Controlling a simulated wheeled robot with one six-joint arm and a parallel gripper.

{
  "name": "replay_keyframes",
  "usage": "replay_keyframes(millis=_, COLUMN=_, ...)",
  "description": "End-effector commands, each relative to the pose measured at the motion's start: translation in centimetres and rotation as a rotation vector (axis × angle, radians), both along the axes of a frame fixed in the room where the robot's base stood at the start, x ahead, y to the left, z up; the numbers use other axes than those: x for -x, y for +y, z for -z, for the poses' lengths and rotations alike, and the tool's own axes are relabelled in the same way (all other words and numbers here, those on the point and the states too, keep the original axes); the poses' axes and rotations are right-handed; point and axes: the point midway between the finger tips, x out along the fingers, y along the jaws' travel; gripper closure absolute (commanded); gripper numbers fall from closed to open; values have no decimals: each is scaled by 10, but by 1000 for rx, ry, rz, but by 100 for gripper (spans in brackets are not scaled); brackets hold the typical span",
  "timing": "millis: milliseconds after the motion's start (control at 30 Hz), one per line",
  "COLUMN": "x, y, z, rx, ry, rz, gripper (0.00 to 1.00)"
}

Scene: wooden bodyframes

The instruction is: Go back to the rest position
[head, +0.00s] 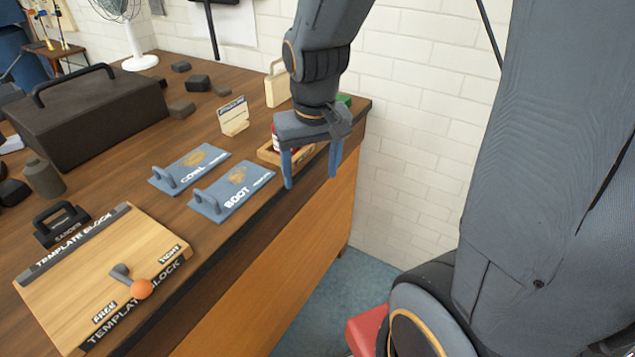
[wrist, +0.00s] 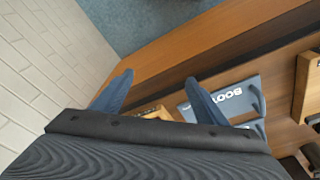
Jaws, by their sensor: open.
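My gripper (head: 312,165) is open with nothing between its two blue fingers. In the head view it hangs pointing down near the far right corner of the wooden workbench (head: 285,215), at its front edge. A small wooden tray (head: 268,153) holding a red item is partly hidden behind it. In the wrist view my gripper (wrist: 160,95) shows both fingers apart, with the bench edge beyond them.
The blue COWL plate (head: 190,168) lies beside the BOOT plate. A template block (head: 75,265) with an orange-knobbed lever (head: 141,288) sits at the front left. A dark toolbox (head: 95,115) stands behind.

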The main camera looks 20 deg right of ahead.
Motion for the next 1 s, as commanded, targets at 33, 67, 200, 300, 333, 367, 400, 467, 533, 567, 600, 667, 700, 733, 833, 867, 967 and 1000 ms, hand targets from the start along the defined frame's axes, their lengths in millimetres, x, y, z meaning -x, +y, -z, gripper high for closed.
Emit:
replay_keyframes(millis=33, x=24, y=-1, z=12, rx=-4, ry=34, rz=-13, gripper=33)
replay_keyframes(millis=67, x=36, y=-1, z=17, rx=-6, ry=50, rz=-21, gripper=33)
replay_keyframes(millis=200, x=66, y=-2, z=31, rx=-14, ry=90, rz=-44, gripper=33)
replay_keyframes(millis=300, x=69, y=-1, z=32, rx=-15, ry=95, rz=-48, gripper=33)
replay_keyframes(millis=333, x=69, y=-1, z=32, rx=-15, ry=94, rz=-48, gripper=33)
replay_keyframes(millis=367, x=68, y=-1, z=32, rx=-15, ry=94, rz=-48, gripper=33)
replay_keyframes(millis=400, x=68, y=-1, z=32, rx=-15, ry=94, rz=-48, gripper=33)
replay_keyframes(millis=467, x=68, y=-1, z=32, rx=-15, ry=94, rz=-48, gripper=33)
replay_keyframes(millis=533, x=68, y=-1, z=32, rx=-15, ry=94, rz=-47, gripper=33)
replay_keyframes(millis=567, x=68, y=-1, z=32, rx=-15, ry=93, rz=-47, gripper=33)
replay_keyframes(millis=600, x=68, y=-1, z=32, rx=-15, ry=93, rz=-47, gripper=33)
replay_keyframes(millis=667, x=68, y=-1, z=32, rx=-15, ry=93, rz=-47, gripper=33)
replay_keyframes(millis=700, x=68, y=-1, z=32, rx=-15, ry=93, rz=-47, gripper=33)
replay_keyframes(millis=733, x=68, y=-1, z=32, rx=-15, ry=93, rz=-47, gripper=33)
replay_keyframes(millis=833, x=67, y=-1, z=32, rx=-15, ry=93, rz=-47, gripper=33)
replay_keyframes(millis=867, x=67, y=-1, z=32, rx=-15, ry=93, rz=-47, gripper=33)
replay_keyframes(millis=967, x=67, y=-1, z=32, rx=-15, ry=93, rz=-47, gripper=43)
replay_keyframes(millis=1000, x=67, y=-1, z=32, rx=-15, ry=93, rz=-47, gripper=50)
